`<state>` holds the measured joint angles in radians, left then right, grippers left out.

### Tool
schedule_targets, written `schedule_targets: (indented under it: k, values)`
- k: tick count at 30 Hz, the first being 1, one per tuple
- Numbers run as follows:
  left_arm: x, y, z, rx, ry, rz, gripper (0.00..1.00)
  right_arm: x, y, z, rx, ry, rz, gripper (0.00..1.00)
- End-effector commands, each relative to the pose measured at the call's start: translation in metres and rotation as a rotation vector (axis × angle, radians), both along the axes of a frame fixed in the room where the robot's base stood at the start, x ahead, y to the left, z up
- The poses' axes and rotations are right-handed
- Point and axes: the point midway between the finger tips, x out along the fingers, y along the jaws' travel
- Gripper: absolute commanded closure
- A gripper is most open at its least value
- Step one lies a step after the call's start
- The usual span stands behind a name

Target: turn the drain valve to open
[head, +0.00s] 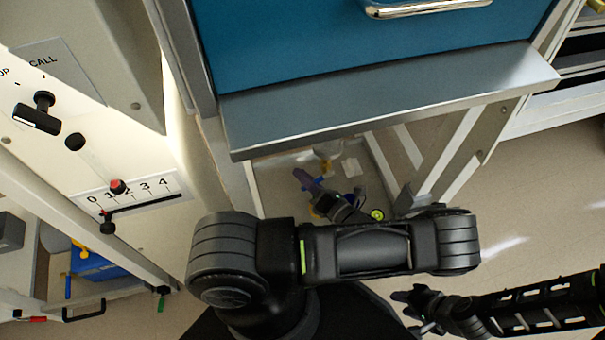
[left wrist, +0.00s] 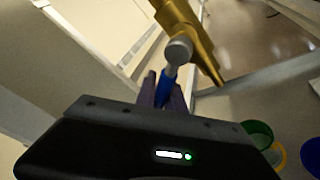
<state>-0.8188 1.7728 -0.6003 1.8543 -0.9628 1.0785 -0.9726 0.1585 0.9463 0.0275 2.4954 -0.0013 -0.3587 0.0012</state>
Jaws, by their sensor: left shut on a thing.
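The drain valve shows in the left wrist view as a brass body (left wrist: 193,35) with a round grey end (left wrist: 179,50) and a blue lever (left wrist: 165,88). My left gripper (left wrist: 163,88) is shut on the blue lever, with a purple finger on each side of it. In the head view my left gripper (head: 306,182) is low under the steel ledge, beside a small yellowish part (head: 325,165) of the valve. The lever is mostly hidden there by the fingers and my arm. My right gripper (head: 408,302) is low at the bottom right, away from the valve; its finger opening is unclear.
A steel ledge (head: 390,100) under a blue drawer front (head: 300,45) overhangs the valve area. Pale frame legs (head: 470,140) stand to the right. A control panel (head: 120,165) with knobs and a slider is at left. Green (left wrist: 258,133) and blue (left wrist: 311,155) round things lie at lower right in the wrist view.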

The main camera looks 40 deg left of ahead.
Motion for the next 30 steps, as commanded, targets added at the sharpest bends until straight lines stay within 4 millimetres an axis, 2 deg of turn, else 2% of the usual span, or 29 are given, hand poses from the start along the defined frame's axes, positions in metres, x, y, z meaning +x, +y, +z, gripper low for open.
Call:
schedule_targets:
  k: [12,13,21,30]
  values:
    - [0.0006,-0.0007,-0.0016,-0.01,-0.011,-0.001,1.0,0.0001,0.0,0.0002,0.0,0.0,0.0,0.64]
    - [0.0006,-0.0007,-0.0016,-0.01,-0.011,-0.001,0.86,0.0,0.0,0.0002,0.0,0.0,0.0,0.64]
    - [0.0005,-0.0005,-0.0013,-0.008,-0.011,-0.001,0.65,0.0,0.0,0.0002,0.0,0.0,0.0,0.64]
    - [0.0002,-0.0027,-0.0008,-0.008,-0.011,-0.001,0.65,0.0001,0.0,0.0006,0.0,0.0,0.0,0.64]
